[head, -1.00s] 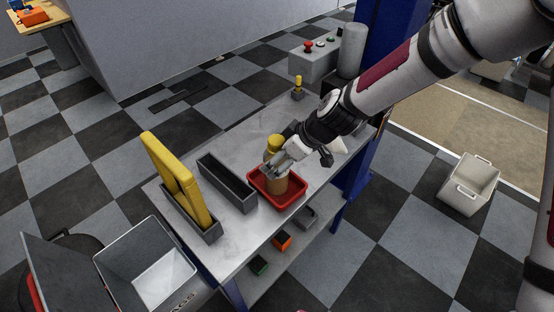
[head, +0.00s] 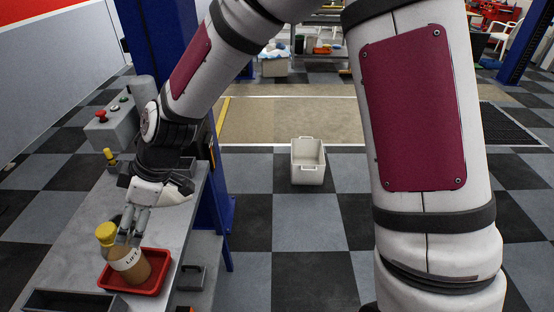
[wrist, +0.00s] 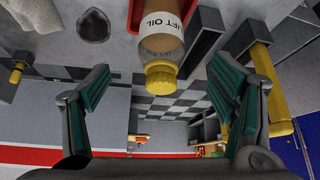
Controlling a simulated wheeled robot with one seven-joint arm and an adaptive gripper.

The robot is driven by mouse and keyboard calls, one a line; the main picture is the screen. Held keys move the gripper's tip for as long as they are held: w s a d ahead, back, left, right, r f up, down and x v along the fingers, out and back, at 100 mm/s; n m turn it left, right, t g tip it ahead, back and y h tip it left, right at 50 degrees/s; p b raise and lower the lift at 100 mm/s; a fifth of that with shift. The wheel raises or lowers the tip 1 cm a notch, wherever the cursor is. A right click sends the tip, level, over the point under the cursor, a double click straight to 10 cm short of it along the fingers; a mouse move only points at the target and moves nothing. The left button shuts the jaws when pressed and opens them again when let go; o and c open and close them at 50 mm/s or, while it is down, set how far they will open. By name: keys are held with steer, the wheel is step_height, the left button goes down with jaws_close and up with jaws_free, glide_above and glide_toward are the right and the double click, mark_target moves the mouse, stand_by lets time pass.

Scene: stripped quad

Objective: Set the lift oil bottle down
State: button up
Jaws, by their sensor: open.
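The lift oil bottle (head: 130,266), amber with a yellow cap and a white label, stands in the red tray (head: 158,287) on the grey bench. My gripper (head: 137,226) is beside and behind the bottle in the head view, near its upper part. In the wrist view the bottle (wrist: 163,45) shows cap towards me, between and beyond the spread fingers of my gripper (wrist: 160,92). The gripper is open and neither finger appears to touch the bottle. The bottle's base is hidden by the tray wall.
A dark narrow bin (head: 75,301) sits beside the tray at the front. A grey control box with red and green buttons (head: 112,127) stands at the bench's back. A blue post (head: 165,45) rises beside the bench. A white crate (head: 308,162) is on the open floor.

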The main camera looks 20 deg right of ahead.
steer(key=s+d+r+m+t+h, duration=0.1)
steer(key=s+d+r+m+h, duration=0.15)
steer(key=d+r+m, duration=0.4)
steer(key=s+d+r+m+t+h, duration=0.1)
steer(key=s+d+r, duration=0.3)
steer(key=d, duration=0.6)
steer(key=s+d+r+m+t+h, duration=0.2)
steer(key=s+d+r+m, duration=0.1)
steer(key=d+r, duration=0.4)
steer(key=s+d+r+m, duration=0.1)
steer(key=s+d+m, duration=0.4)
steer(key=s+d, duration=0.2)
steer(key=shift+s+d+r+h, duration=0.15)
steer(key=shift+s+h, duration=0.2)
steer(key=shift+s, duration=0.35)
